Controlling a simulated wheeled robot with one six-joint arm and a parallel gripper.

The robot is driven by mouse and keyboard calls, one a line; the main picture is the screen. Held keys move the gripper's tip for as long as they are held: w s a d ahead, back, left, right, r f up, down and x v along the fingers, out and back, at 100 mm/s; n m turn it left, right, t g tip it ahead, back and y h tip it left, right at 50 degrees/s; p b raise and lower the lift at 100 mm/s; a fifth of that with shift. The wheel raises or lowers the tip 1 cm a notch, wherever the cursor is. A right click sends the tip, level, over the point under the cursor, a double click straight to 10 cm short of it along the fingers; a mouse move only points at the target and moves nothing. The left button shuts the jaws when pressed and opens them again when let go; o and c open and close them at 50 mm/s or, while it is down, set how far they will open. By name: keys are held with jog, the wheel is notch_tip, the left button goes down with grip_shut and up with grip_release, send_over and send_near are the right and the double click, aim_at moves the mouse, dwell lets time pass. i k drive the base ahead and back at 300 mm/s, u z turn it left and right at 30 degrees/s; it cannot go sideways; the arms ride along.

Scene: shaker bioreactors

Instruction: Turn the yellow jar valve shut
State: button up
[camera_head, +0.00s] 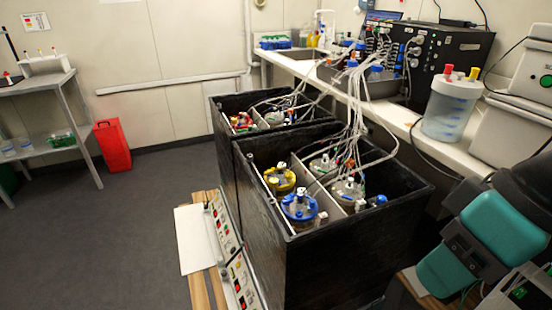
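The jar with the yellow lid (280,180) sits in the front left compartment of the near black box (300,262). Small fittings stand on its lid, but its valve is too small to make out, so I cannot tell how it is turned. A jar with a blue lid (299,206) sits just in front of it. Two more jars are in the compartment to the right, under thin tubes. Teal and black links of my arm show at the lower right, apart from the jars. My gripper is not in view.
Pale tubes (356,115) run from the jars up to the bench (400,128). A second black box (222,125) stands behind. A clear container (449,108) stands on the bench. The floor at left is open, with a red can (112,146) by the wall.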

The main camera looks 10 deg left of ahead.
aim_at(285, 187)
jog(key=i, duration=0.4)
jog(key=u, duration=1)
jog(key=i, duration=0.45)
